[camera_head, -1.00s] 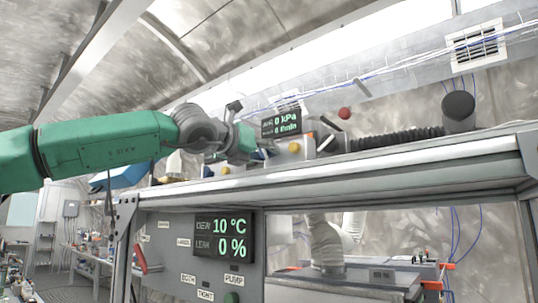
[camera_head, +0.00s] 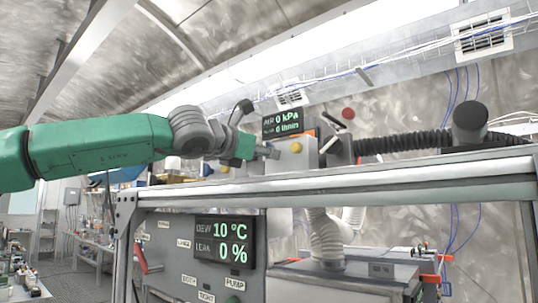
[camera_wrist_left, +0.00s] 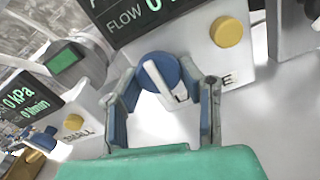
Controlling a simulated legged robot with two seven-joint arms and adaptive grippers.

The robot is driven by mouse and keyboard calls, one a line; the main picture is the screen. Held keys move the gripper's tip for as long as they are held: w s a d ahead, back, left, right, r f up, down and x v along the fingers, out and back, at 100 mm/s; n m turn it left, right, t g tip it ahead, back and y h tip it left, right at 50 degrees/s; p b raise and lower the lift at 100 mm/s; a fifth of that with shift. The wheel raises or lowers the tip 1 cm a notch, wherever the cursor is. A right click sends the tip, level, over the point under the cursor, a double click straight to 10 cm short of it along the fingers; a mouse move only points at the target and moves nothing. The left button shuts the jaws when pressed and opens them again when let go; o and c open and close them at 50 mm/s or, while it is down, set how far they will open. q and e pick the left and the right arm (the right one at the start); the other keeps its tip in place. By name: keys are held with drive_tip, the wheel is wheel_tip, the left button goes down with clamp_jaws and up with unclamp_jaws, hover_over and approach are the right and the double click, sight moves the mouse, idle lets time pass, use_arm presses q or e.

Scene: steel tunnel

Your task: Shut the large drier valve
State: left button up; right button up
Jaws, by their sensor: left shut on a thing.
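The large drier valve is a blue round knob with a white lever (camera_wrist_left: 160,75) on a white panel; in the left wrist view its label is partly hidden, with "L" and "E" showing. My left gripper (camera_wrist_left: 168,92) has a finger on each side of the knob and is shut on it. In the head view my left gripper (camera_head: 268,153) reaches from the left to the white drier box (camera_head: 307,152) above the bench; the knob is hard to make out there. The white lever slants between the fingers. My right gripper is in neither view.
A yellow button (camera_wrist_left: 227,32) and a flow display (camera_wrist_left: 135,20) sit beside the valve. A second panel labelled "SMALL" (camera_wrist_left: 74,122) is at the left. In the head view a black ribbed hose (camera_head: 405,142) runs right, above the metal bench edge (camera_head: 330,188).

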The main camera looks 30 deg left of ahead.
use_arm(q)
drive_tip(key=shift+s+r, duration=0.1)
drive_tip(key=shift+r, duration=0.05)
drive_tip(key=o, duration=1.1)
drive_tip(key=shift+c, duration=0.2)
drive_tip(key=shift+o, duration=0.5)
drive_tip(key=shift+s+r, duration=0.1)
drive_tip(key=shift+s, duration=0.25)
drive_tip(key=shift+s+a, duration=0.15)
drive_tip(key=shift+s, duration=0.2)
drive_tip(key=shift+w, duration=0.15)
drive_tip(key=shift+s+f, duration=0.2)
drive_tip(key=shift+s, duration=0.05)
drive_tip(key=s, duration=0.3)
drive_tip(key=s+a, duration=0.1)
drive_tip(key=s, duration=0.7)
drive_tip(key=shift+s+a+r, duration=0.1)
drive_tip(key=shift+s+a, duration=0.1)
drive_tip(key=shift+a, duration=0.05)
drive_tip(key=shift+s+d, duration=0.15)
drive_tip(key=shift+d+r, duration=0.1)
drive_tip(key=shift+d, duration=0.1)
